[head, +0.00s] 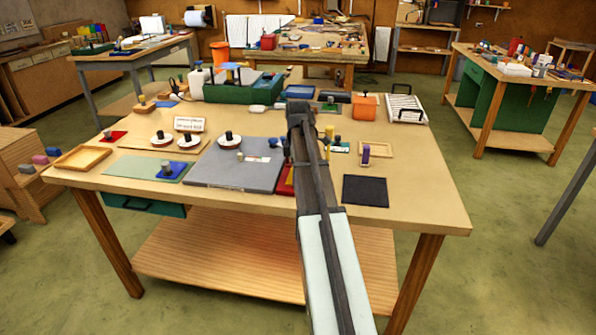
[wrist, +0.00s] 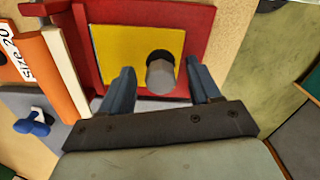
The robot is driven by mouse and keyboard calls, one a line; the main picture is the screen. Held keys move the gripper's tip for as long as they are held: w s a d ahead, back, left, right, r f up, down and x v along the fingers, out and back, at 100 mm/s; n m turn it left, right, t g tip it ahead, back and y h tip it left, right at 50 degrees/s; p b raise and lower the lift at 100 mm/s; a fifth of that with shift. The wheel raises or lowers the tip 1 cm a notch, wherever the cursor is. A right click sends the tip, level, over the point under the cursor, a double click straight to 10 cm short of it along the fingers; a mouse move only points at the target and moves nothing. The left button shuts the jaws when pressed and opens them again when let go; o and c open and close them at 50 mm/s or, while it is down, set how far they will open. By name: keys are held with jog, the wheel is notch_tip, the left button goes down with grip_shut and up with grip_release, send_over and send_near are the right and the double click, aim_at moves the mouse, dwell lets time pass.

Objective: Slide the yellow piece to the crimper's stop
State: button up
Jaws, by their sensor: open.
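In the wrist view, the yellow piece (wrist: 108,52) is a flat plate with a grey, dark-collared knob (wrist: 160,74) standing on it. It lies within a red frame (wrist: 198,32), which looks like the crimper; red edges run along its left and far sides. My gripper (wrist: 160,68) is open, with one blue finger on each side of the knob and gaps visible between. I cannot tell the height of the fingertips. In the head view, part of the red fixture (head: 285,182) shows beside my arm, which hides the yellow piece and gripper.
An orange block (wrist: 62,75) with a pale edge and a size label stands left of the red frame. A black mat (head: 365,191) and wooden tray (head: 376,149) lie right of my arm.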

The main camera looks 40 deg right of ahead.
notch_tip(320, 180, up, 14)
dwell(0.6)
